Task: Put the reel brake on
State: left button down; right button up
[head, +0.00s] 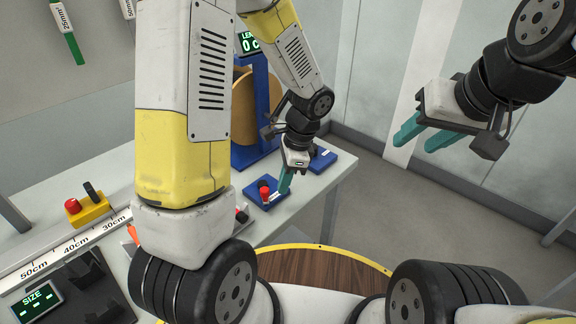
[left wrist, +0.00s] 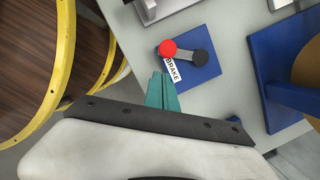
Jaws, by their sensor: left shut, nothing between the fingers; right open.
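The reel brake is a blue plate (head: 255,199) with a short lever ending in a red knob (head: 264,184), on the table near its front edge. In the left wrist view the red knob (left wrist: 168,48) is left of the lever's black pivot (left wrist: 200,57), above a white BRAKE label (left wrist: 172,72). My left gripper (head: 284,188) is shut and empty, its fingertips right beside the brake; I cannot tell if they touch it. The fingertips also show in the left wrist view (left wrist: 160,78), just below the red knob. My right gripper (head: 412,138) is open and empty, away from the table.
The reel (head: 242,104) stands on a blue frame (head: 262,95) behind the brake, with a green display (head: 249,43) above. A yellow box with a red button (head: 73,206), a ruler (head: 75,246) and a SIZE display (head: 38,301) are at the left. Floor is clear at right.

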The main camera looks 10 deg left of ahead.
pick_arm(q)
jog(key=shift+w+d, duration=0.2)
jog(key=shift+d, duration=0.3)
jog(key=shift+w+d, duration=0.15)
jog(key=shift+d, duration=0.35)
jog(key=s+v, duration=0.1)
jog(key=v, duration=0.9)
jog(key=shift+w, duration=0.5)
jog(key=s+a+r+n+t+h, duration=0.2)
jog(key=s+a+r+n+t, duration=0.1)
jog(key=s+r+n, duration=0.2)
jog(key=s+a+r+n+t+h, duration=0.2)
jog(key=s+a+r+n+t, duration=0.1)
jog(key=s+r+n, duration=0.3)
jog(key=shift+s+a+r+n+t+h, duration=0.35)
jog(key=shift+r+n+t, duration=0.25)
jog(key=shift+r+n, duration=0.8)
jog(key=shift+w+r, duration=0.1)
